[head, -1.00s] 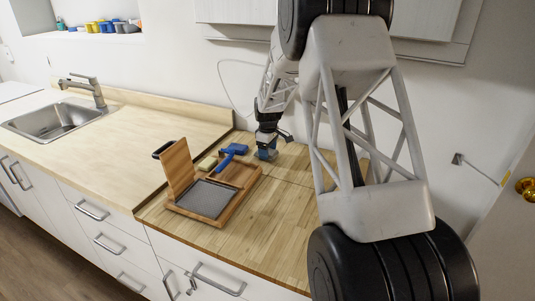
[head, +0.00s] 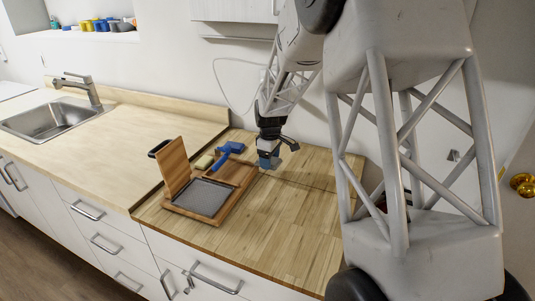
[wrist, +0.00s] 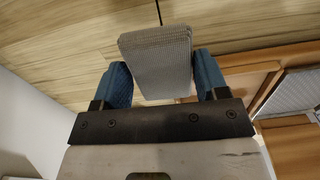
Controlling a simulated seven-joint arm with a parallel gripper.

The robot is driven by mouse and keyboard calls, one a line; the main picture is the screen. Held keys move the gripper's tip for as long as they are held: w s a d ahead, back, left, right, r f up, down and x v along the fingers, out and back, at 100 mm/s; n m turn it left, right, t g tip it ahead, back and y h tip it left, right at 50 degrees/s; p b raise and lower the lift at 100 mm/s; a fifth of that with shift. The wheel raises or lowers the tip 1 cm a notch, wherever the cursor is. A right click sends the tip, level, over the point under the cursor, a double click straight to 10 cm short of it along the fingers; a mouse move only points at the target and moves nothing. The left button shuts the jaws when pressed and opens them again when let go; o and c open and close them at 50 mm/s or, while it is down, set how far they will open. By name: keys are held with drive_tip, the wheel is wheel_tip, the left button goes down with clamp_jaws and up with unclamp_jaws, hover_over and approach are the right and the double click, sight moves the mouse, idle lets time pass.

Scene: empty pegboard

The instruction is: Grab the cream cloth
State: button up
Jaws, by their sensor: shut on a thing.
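The cloth (wrist: 155,60) is a folded, ribbed block that looks greyish beige in the wrist view. It sits between the two blue fingers of my gripper (wrist: 161,72), which is shut on it. The cloth's far end sticks out past the fingertips, over the wooden counter. In the head view my gripper (head: 268,161) is at the back of the wooden counter, just right of the wooden box. There the cloth is too small and too covered by the fingers to make out clearly.
An open wooden box (head: 240,185) holds a grey pad (head: 203,197), a blue tool (head: 228,150) and a small yellowish block (head: 204,162). Its lid (head: 175,166) stands up at the left. The wooden counter (head: 275,228) in front and to the right is clear. A wall stands behind.

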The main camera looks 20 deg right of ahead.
sight(272, 166)
drive_tip(key=shift+s+a+r, duration=0.1)
drive_tip(key=shift+s+a, duration=0.1)
drive_tip(key=shift+s, duration=0.75)
drive_tip(key=shift+s+a+r, duration=0.1)
drive_tip(key=shift+s+a, duration=0.05)
drive_tip(key=shift+s, duration=0.75)
drive_tip(key=shift+a, duration=0.1)
